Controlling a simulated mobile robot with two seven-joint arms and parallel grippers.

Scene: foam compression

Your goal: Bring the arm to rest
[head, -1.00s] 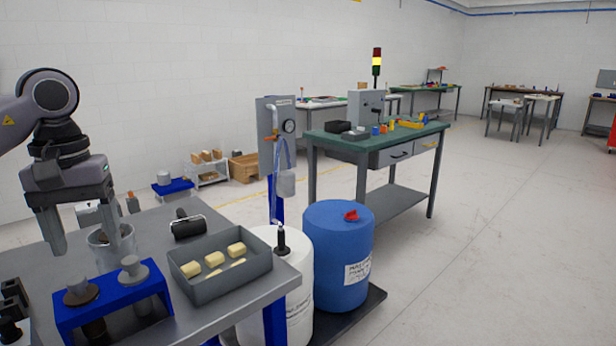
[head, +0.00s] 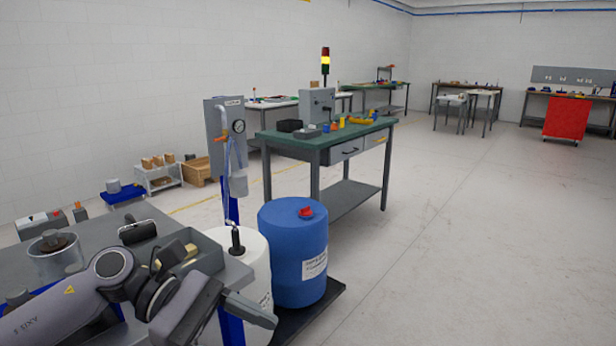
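My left arm comes in from the lower left and lies low across the front of the grey bench (head: 100,228). My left gripper (head: 232,306) points right, in front of the grey tray (head: 208,256) at the bench's right edge. One grey finger shows clearly; the rest is hidden, so its opening is unclear. My arm covers much of the tray; a pale yellow foam block shows inside. My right gripper is not in view.
A white drum (head: 256,262) and a blue drum (head: 293,250) stand close beside the bench on a dark pallet (head: 318,300). A dark cylinder (head: 137,232) lies behind the tray. A green-topped workbench (head: 330,137) stands farther back. The floor at the right is clear.

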